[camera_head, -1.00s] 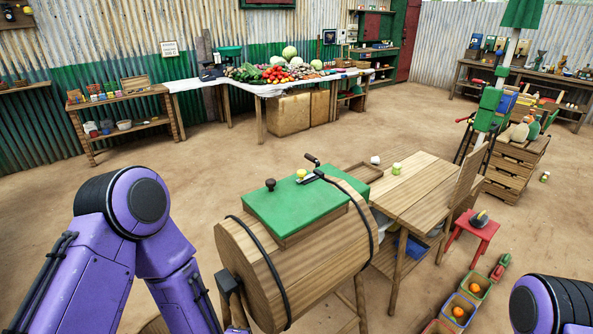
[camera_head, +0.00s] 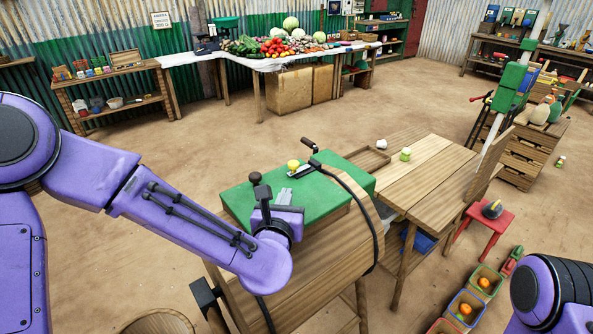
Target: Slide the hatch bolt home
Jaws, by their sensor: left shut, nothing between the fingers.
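The green hatch (camera_head: 237,198) lies on top of a wooden barrel (camera_head: 325,255) in the middle of the view. A grey metal piece (camera_head: 303,171), which looks like the hatch bolt, lies at its far edge beside a small yellow ball (camera_head: 293,164). I cannot tell how far the bolt is slid. A black knob (camera_head: 255,178) stands on the hatch. My left gripper (camera_head: 284,196) is shut and empty, over the near part of the hatch, on the near side of the bolt. It hides part of the hatch. My right gripper is out of view.
A black crank handle (camera_head: 310,146) rises behind the hatch. A wooden table (camera_head: 425,180) with a green-lidded jar (camera_head: 405,154) stands close on the right. The floor at the back left is clear.

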